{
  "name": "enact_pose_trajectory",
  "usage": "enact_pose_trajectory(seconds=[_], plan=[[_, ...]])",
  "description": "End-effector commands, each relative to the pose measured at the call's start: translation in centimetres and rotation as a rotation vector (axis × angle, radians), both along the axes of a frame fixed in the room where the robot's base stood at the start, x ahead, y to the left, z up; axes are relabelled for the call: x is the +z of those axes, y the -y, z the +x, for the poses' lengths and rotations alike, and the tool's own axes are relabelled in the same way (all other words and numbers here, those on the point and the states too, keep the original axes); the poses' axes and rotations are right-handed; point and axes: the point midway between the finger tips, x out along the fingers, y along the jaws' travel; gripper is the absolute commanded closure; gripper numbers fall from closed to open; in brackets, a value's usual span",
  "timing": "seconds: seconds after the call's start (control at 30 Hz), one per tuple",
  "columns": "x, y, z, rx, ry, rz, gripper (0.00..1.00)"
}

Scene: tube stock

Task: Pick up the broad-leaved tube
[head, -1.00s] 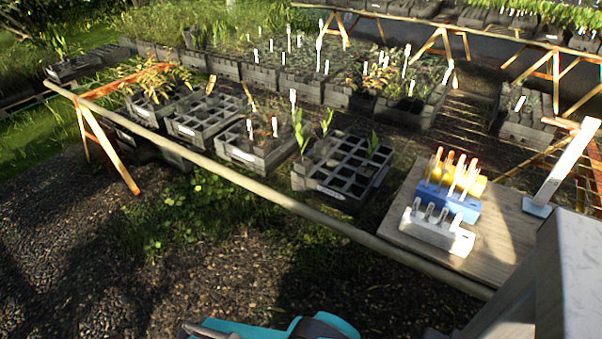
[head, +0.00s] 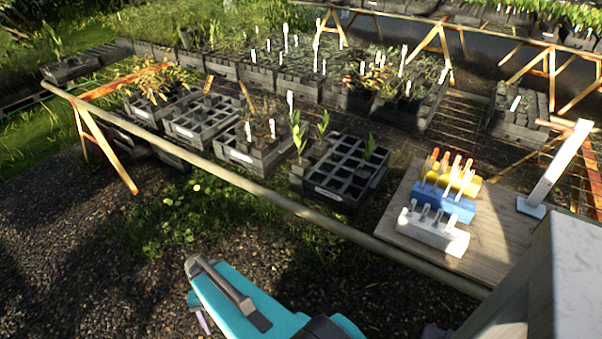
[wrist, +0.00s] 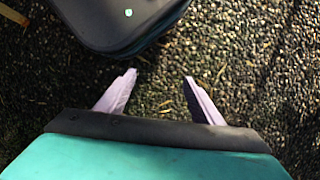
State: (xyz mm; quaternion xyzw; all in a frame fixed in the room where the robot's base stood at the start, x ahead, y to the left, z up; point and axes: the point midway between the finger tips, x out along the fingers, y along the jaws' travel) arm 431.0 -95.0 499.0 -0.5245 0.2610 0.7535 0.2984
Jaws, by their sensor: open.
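A black cell crate (head: 335,195) near the bench's front rail holds a few upright green plants. One tall leafy plant (head: 299,137) stands at its left, a second (head: 323,125) just behind, and a third (head: 369,148) at the right. All have fairly broad leaves; I cannot tell for sure which is the broad-leaved tube. Their tubes are mostly hidden in the crate. My gripper (wrist: 160,76) is open and empty over gravel, its two pale purple fingers apart. In the head view my teal arm is low in front of the bench, well short of the crate.
A wooden board (head: 500,228) at right carries a white block (head: 432,232), a blue block (head: 446,203) and a yellow block (head: 458,182), with upright tubes or sticks. The bench's front rail (head: 250,187) runs before several crates.

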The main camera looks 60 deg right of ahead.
Motion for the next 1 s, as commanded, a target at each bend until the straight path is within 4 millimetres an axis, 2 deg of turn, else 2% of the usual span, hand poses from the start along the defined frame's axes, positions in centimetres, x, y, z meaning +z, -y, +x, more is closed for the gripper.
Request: enact_pose_trajectory(seconds=[0.03,0.2,0.5,0.77,1.0], plan=[[1.4,1.6,1.2,-0.076,0.012,-0.011,0.39],[5.4,6.4,3.9,-0.337,0.037,-0.037,0.39],[13.4,16.1,6.8,-0.792,0.07,-0.066,0.39],[21.1,25.1,6.8,-1.181,0.092,-0.073,0.39],[28.9,33.2,4.8,-1.533,0.107,-0.06,0.39]])
